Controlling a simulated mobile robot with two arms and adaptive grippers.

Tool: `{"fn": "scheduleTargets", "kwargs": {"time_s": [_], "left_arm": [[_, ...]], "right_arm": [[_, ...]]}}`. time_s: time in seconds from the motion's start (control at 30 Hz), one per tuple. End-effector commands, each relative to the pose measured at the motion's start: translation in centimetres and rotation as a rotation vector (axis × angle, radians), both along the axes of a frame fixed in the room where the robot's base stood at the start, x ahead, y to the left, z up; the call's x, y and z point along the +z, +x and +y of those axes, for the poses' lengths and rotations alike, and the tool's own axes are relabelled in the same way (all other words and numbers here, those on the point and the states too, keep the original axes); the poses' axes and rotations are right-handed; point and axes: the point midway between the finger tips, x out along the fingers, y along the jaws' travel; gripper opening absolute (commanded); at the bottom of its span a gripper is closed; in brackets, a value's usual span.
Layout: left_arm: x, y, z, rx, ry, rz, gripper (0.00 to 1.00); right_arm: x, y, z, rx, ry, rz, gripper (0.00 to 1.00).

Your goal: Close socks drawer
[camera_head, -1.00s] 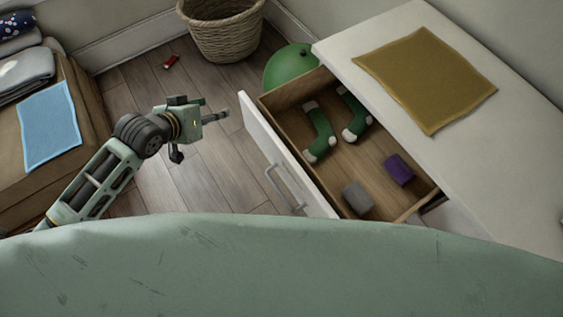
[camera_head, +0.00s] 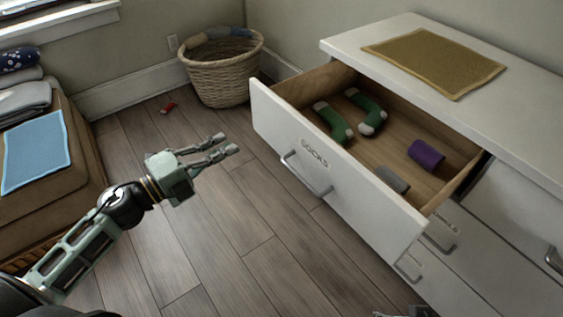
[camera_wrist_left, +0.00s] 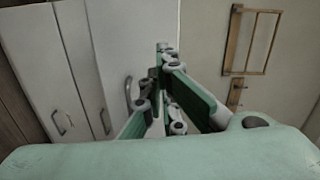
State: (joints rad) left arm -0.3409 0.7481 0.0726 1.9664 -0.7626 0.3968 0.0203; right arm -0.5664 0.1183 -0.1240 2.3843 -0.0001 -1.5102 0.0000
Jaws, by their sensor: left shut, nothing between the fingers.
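The socks drawer (camera_head: 330,166) is pulled far out of the white dresser. Its white front carries a "SOCKS" label (camera_head: 311,152) and a bar handle (camera_head: 303,176). Inside lie two green socks with pale ends (camera_head: 334,124), (camera_head: 372,118), a purple roll (camera_head: 426,154) and a grey roll (camera_head: 392,179). My left gripper (camera_head: 230,144) is shut and empty, left of the drawer front with a gap between. It also shows in the left wrist view (camera_wrist_left: 166,52), beside white panels with handles. A small mechanical piece at the head view's bottom edge looks like my right gripper (camera_head: 403,312); its fingers are unclear.
The dresser top (camera_head: 350,42) holds a mustard cloth (camera_head: 435,62). A wicker basket (camera_head: 222,82) stands by the wall. A small red item (camera_head: 168,107) lies on the floor. A brown bench (camera_head: 62,192) with a blue cloth (camera_head: 35,150) is left. Floor before the drawer is clear.

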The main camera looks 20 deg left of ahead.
Motion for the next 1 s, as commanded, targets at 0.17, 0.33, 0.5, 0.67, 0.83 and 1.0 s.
{"fn": "scheduleTargets", "kwargs": {"time_s": [0.17, 0.33, 0.5, 0.67, 0.83, 1.0], "left_arm": [[-1.9, -0.9, -0.4, -0.049, 0.096, -0.03, 0.0], [-1.7, 0.2, -1.4, -0.052, 0.101, -0.035, 0.0], [-1.6, 2.6, -3.2, -0.052, 0.099, -0.036, 0.0], [-1.5, 5.0, -5.0, -0.051, 0.099, -0.036, 0.0], [-1.6, 7.4, -6.9, -0.051, 0.099, -0.035, 0.0], [-1.7, 9.1, -8.3, -0.051, 0.096, -0.032, 0.0]], "right_arm": [[1.5, -0.7, -0.1, -0.001, 0.0, -0.012, 0.61], [1.7, -0.7, -0.1, -0.001, 0.0, -0.011, 0.61], [1.6, -0.7, -0.1, -0.001, 0.0, -0.011, 0.61], [1.7, -0.7, -0.1, -0.001, 0.0, -0.011, 0.61], [1.8, -0.7, -0.1, -0.001, 0.0, -0.011, 0.61], [1.8, -0.7, -0.1, -0.001, 0.0, -0.011, 0.61]]}}
